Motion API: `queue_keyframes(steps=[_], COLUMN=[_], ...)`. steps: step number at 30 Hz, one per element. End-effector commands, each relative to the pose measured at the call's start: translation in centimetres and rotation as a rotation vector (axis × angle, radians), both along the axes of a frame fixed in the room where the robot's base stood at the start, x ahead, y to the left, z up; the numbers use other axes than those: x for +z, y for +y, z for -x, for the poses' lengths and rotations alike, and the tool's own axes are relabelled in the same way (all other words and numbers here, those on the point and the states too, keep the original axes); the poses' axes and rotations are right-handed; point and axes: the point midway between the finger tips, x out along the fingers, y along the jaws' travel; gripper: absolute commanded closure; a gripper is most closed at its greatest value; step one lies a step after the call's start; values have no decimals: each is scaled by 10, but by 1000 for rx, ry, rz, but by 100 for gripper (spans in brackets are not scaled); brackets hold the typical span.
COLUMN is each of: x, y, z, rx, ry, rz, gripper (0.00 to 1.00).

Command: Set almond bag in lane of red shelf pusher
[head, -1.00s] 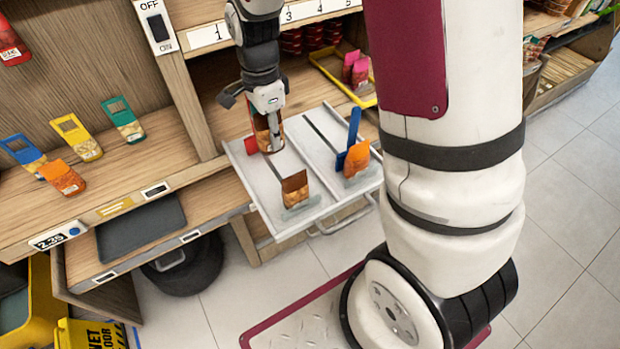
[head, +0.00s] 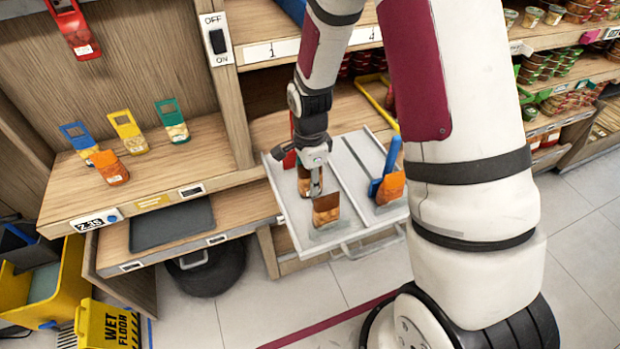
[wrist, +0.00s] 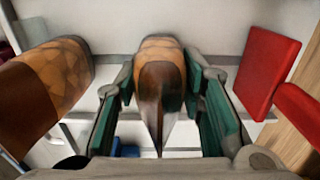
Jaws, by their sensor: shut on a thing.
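My gripper (head: 316,186) is shut on a brown almond bag (head: 304,182). In the wrist view the held bag (wrist: 160,75) stands between the green finger pads. It is over the left lane of the white pull-out tray (head: 285,214); I cannot tell whether its base touches the tray. The red pusher (head: 290,158) is behind the bag, partly hidden; in the wrist view it is on the right (wrist: 268,70), apart from the bag. Another brown bag (head: 326,210) stands at the lane's front, and shows left in the wrist view (wrist: 45,85).
The right lane holds a blue pusher (head: 384,172) and an orange-brown bag (head: 390,188). A wooden upright (head: 236,110) borders the tray's left side. Several coloured bags stand on the left shelf (head: 200,143). A yellow wet-floor sign (head: 108,325) is at lower left.

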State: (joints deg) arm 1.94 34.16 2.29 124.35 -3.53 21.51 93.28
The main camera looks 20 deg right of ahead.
Motion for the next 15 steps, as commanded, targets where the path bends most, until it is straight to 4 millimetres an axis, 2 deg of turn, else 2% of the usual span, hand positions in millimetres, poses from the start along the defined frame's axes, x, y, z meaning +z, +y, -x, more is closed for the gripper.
queue_keyframes(steps=[5,6,8,15], x=[-3,-3,-3,-3], y=[0,0,0,0], z=[0,0,0,0], rx=[0,0,0,0], ry=[1,0,0,0], rz=[0,0,0,0], gripper=[92,57,44,44])
